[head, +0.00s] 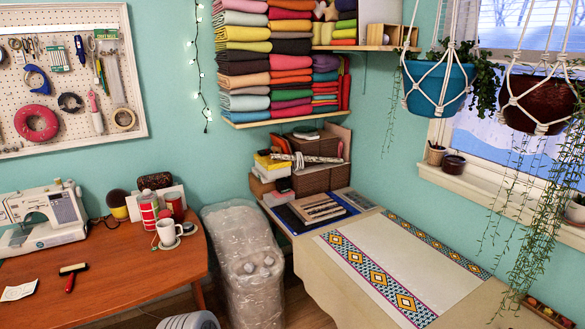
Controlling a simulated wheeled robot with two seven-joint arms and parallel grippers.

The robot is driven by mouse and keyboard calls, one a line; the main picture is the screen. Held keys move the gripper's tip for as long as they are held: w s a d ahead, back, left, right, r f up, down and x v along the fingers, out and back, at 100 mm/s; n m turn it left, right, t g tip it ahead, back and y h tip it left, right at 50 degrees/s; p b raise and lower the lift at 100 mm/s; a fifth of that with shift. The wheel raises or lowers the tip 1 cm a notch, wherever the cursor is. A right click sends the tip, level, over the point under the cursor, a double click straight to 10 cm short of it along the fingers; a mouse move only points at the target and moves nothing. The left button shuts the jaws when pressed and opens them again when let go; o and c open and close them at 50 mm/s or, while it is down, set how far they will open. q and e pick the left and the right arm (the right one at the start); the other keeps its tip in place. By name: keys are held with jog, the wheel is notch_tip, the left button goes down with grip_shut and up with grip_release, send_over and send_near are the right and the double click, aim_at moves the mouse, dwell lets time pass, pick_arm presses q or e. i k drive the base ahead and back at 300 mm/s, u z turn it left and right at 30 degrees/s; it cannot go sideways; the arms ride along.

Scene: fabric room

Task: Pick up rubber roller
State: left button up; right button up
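The rubber roller (72,273) lies on the wooden table at the lower left. Neither of my grippers shows in the head view.
The table's front middle is clear. A plastic-wrapped object (247,265) stands between this table and the pale table (340,285) at right. Planters (438,88) hang upper right.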

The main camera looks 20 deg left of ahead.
aim_at(68, 285)
jog(key=u, duration=0.85)
jog(key=i, duration=1.15)
jog(key=u, duration=1.35)
